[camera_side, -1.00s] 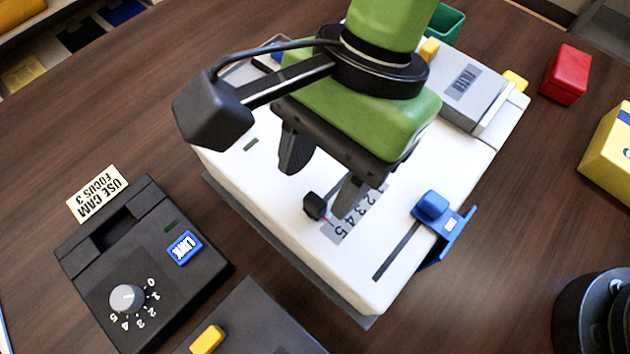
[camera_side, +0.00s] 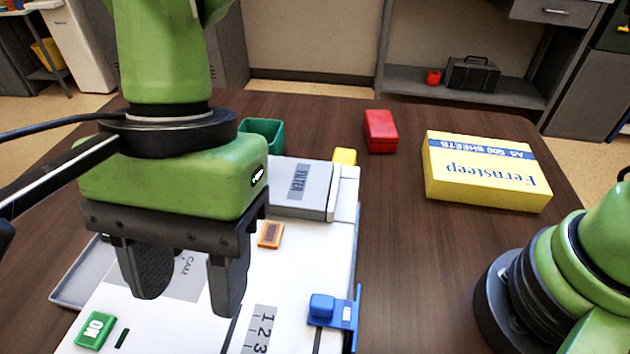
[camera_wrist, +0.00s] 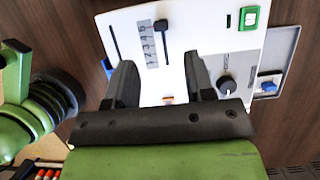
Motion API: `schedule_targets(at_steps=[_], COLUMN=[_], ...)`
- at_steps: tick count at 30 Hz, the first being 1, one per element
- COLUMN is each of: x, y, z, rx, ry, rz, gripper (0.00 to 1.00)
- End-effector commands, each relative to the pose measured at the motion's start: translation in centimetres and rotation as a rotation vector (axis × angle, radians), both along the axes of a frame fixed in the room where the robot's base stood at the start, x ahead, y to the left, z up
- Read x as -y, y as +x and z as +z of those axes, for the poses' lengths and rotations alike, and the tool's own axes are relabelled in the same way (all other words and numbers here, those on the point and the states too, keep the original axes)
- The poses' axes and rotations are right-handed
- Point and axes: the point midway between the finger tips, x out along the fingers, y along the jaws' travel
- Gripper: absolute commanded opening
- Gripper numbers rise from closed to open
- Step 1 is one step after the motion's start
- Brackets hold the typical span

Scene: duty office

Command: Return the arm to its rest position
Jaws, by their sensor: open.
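My gripper (camera_side: 189,298) points down above the white machine (camera_side: 290,262). Its two dark fingers are apart with nothing seen between them. In the wrist view my gripper (camera_wrist: 160,72) is also open, with the machine's white panel (camera_wrist: 180,70) beyond it. A black slider handle (camera_wrist: 161,25) stands beside the number scale (camera_wrist: 150,45), apart from the fingers. In the side view part of the number scale (camera_side: 262,330) shows at the bottom edge, but the slider handle is not seen there.
A blue tab (camera_side: 322,306) sits at the machine's right edge. The green ON button (camera_side: 95,330) is on its near left. A grey FILTER block (camera_side: 300,188), green bin (camera_side: 262,134), red box (camera_side: 380,131) and yellow paper pack (camera_side: 487,172) stand behind or right. Bare table lies between.

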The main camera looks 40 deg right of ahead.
Motion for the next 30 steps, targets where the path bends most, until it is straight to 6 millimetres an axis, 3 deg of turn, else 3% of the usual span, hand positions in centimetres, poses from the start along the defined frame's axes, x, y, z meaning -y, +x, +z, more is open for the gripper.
schedule_targets(at_steps=[5, 9, 13, 17, 21, 25, 30], x=[2.5, 8.1, 14.5, 20.4, 25.8, 29.2, 31.3], y=[1.7, 3.9, 4.3, 3.2, 0.5, -2.1, -4.3], z=[2.4, 6.6, 9.8, 11.8, 12.5, 12.0, 11.0], rx=[0.068, 0.219, 0.394, 0.572, 0.748, 0.875, 0.962], ry=[0.044, 0.105, 0.132, 0.111, 0.041, -0.049, -0.145], rz=[0.008, 0.038, 0.079, 0.126, 0.184, 0.241, 0.296], gripper=[0.49, 0.49, 0.49, 0.49, 0.49, 0.49, 0.49])
